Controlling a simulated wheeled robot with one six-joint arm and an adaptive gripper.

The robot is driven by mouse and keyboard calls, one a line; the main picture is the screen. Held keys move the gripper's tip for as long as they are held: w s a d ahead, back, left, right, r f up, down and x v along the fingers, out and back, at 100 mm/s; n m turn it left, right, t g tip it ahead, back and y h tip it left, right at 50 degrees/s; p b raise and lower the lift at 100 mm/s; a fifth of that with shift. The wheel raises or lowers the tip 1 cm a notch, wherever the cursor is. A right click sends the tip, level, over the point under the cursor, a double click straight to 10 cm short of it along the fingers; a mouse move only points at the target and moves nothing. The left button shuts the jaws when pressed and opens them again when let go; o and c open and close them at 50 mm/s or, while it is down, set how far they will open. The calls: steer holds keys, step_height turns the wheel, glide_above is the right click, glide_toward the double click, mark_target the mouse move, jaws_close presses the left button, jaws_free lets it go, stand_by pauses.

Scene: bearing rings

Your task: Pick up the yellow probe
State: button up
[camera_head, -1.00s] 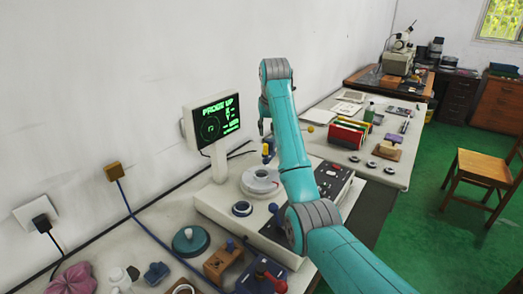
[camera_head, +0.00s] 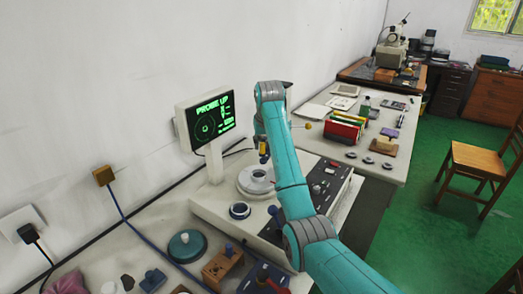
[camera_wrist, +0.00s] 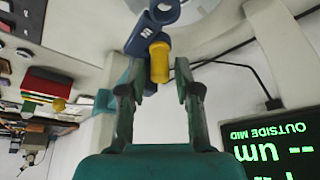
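The yellow probe (camera_head: 263,148) is a short, rounded yellow piece with blue parts beside it, above the white round stage of the bench instrument (camera_head: 196,208). In the wrist view the yellow probe (camera_wrist: 159,62) sits against a blue holder with a ring-shaped end (camera_wrist: 150,32). My gripper (camera_wrist: 158,90) has its two fingers spread, with a gap between them. The probe shows in line with that gap, just beyond the fingertips; I see no contact. In the head view my arm hides most of the gripper.
A screen (camera_head: 211,120) reading "PROBE UP" stands behind the instrument at left. A small yellow ball (camera_head: 308,126) and a red folder rack (camera_head: 344,127) are on the right. A cable runs along the wall.

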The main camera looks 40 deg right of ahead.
jaws_close()
step_height(320, 180, up, 10)
stand_by(0.6)
